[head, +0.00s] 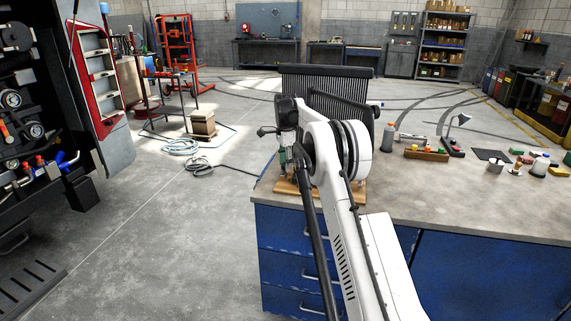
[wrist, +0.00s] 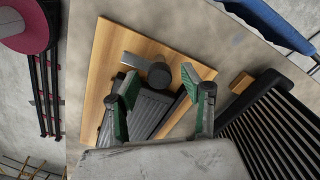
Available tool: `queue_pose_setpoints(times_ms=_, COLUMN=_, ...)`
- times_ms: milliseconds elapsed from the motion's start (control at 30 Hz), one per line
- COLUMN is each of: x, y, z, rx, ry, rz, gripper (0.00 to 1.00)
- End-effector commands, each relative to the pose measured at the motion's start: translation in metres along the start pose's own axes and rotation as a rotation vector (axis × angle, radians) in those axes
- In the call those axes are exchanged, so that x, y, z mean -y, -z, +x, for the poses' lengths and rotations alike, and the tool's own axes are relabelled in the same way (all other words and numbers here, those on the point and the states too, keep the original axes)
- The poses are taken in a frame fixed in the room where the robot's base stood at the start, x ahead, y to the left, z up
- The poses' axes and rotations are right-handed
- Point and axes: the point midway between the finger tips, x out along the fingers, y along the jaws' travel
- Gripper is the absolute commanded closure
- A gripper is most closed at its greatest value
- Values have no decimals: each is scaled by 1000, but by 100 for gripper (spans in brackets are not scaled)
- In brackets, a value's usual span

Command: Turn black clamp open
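In the wrist view a dark clamp (wrist: 159,76) with a round knob and a short grey lever (wrist: 135,62) pointing up-left stands on a wooden board (wrist: 108,50). My gripper (wrist: 161,83) has its two green-padded fingers spread apart, one on each side of the knob. A gap shows on both sides, and I cannot tell how far above the knob the fingertips are. In the head view my arm hides the clamp; the board (head: 288,187) shows at the bench's left corner, with part of my gripper (head: 284,157) above it.
A black ribbed radiator (head: 325,82) stands behind my arm; its ribs fill the right of the wrist view (wrist: 270,125). The grey benchtop (head: 420,190) is clear in front. A bottle (head: 388,138), a parts tray (head: 426,154) and a lamp (head: 455,140) stand farther right.

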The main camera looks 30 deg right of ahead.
Motion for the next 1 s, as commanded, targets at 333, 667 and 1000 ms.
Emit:
queue_pose_setpoints(times_ms=333, x=0, y=0, z=-25, rx=0, ry=0, rz=0, gripper=58)
queue_pose_setpoints(times_ms=667, x=0, y=0, z=-90, rx=0, ry=0, rz=0, gripper=58)
queue_pose_setpoints(times_ms=1000, x=0, y=0, z=-119, rx=0, ry=0, rz=0, gripper=58)
